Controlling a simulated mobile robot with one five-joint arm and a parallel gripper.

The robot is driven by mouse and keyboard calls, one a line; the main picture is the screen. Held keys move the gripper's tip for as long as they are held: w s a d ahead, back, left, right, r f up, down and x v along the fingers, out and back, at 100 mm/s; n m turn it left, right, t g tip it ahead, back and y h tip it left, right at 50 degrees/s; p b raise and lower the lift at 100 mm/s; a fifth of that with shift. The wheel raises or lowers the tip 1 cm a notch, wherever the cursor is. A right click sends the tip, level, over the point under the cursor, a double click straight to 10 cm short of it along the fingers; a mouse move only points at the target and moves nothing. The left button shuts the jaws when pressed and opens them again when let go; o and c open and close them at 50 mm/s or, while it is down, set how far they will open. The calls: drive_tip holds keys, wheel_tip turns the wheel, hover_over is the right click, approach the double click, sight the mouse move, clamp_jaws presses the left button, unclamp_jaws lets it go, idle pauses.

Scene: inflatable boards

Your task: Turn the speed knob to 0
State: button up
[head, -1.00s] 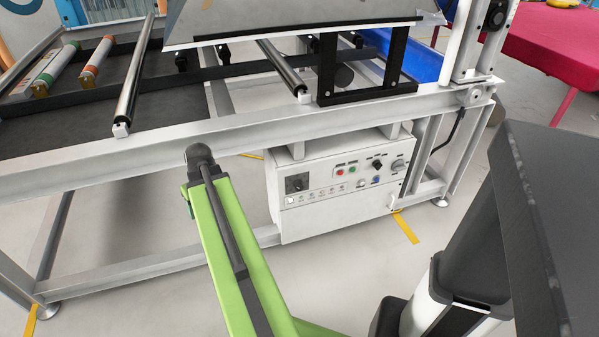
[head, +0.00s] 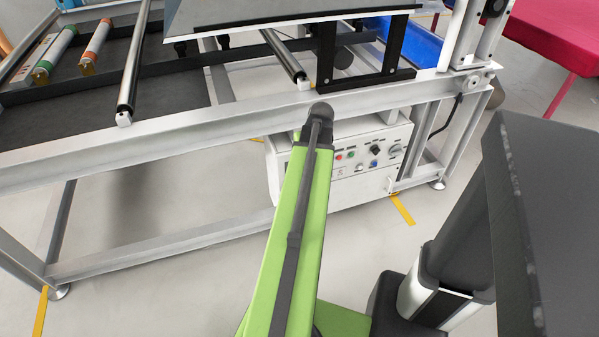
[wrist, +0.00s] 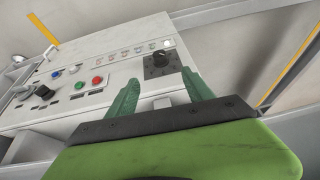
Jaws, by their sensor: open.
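The white control box (head: 365,160) under the frame carries the knobs, and it fills the wrist view (wrist: 95,70). A black knob on a dark square dial (wrist: 160,60) is just beyond my fingertips in the wrist view; its label and setting are too small to read. In the head view my green arm hides it. Another black knob (wrist: 43,92) sits farther left on the panel. I cannot read which one is marked speed. My gripper (wrist: 160,78) is open, with its green fingers apart and pointing at the dial knob, and nothing between them. The head view hides the gripper.
Red (wrist: 97,81), green and blue buttons line the panel, with a grey rotary switch (head: 395,150) at its end. The white frame rail (head: 230,125) crosses above the box. A black bracket (head: 365,80) hangs over it. Floor in front is clear.

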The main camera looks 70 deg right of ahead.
drive_tip(key=b+x, duration=1.1)
drive_tip(key=x, duration=0.2)
drive_tip(key=shift+f, duration=0.4)
drive_tip(key=shift+w+d+f+b, duration=0.15)
drive_tip(key=shift+w+f+b, duration=0.1)
drive_tip(key=shift+b, duration=0.2)
drive_tip(key=shift+r, duration=0.1)
